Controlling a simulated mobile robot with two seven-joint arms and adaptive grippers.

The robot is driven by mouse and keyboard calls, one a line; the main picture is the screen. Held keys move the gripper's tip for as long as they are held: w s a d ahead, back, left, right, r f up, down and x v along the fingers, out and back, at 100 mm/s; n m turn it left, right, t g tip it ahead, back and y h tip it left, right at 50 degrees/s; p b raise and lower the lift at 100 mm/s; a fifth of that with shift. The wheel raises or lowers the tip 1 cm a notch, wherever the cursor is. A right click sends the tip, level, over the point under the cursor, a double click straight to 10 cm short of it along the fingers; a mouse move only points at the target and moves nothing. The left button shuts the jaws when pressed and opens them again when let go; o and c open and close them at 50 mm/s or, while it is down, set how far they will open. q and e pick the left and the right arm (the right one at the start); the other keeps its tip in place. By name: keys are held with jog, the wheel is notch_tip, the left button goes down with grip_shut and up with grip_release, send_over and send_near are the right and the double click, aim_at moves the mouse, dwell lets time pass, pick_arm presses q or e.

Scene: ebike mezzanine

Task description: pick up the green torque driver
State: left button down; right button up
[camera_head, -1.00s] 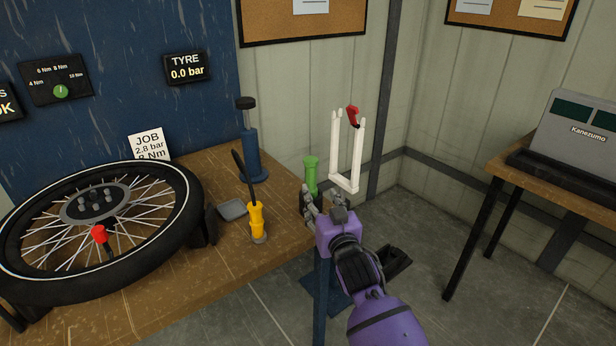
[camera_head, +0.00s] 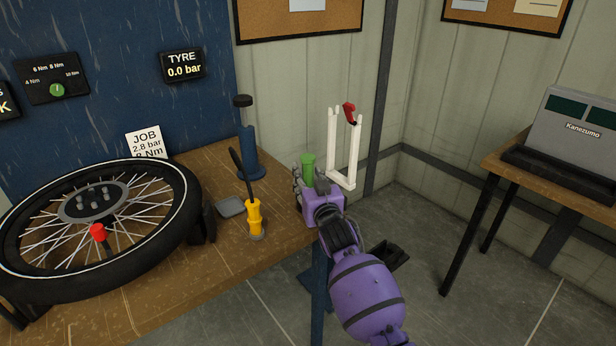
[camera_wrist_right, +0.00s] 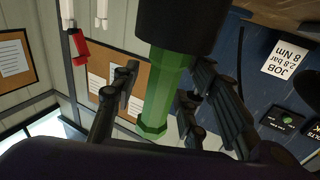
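The green torque driver (camera_head: 308,165) stands upright near the table's right end, its top showing above my right gripper (camera_head: 308,187). In the right wrist view the driver's green handle (camera_wrist_right: 163,90) lies between the spread fingers of my right gripper (camera_wrist_right: 160,100). A gap shows on the left side of the handle; the fingers on the other side are close to it, and I cannot tell whether they touch. One end of the driver meets a black cylindrical part (camera_wrist_right: 180,22). In the head view its lower part is hidden by the gripper. My left gripper is out of view.
A yellow-handled tool (camera_head: 254,218) and a small grey tray (camera_head: 231,207) are left of my gripper. A blue pump (camera_head: 248,150) stands behind, and a white fork (camera_head: 345,150) stands to the right. A wheel (camera_head: 100,225) covers the table's left side.

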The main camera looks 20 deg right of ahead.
aim_at(309, 156)
jog(key=c, duration=0.8)
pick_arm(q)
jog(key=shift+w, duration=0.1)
pick_arm(e)
grip_shut()
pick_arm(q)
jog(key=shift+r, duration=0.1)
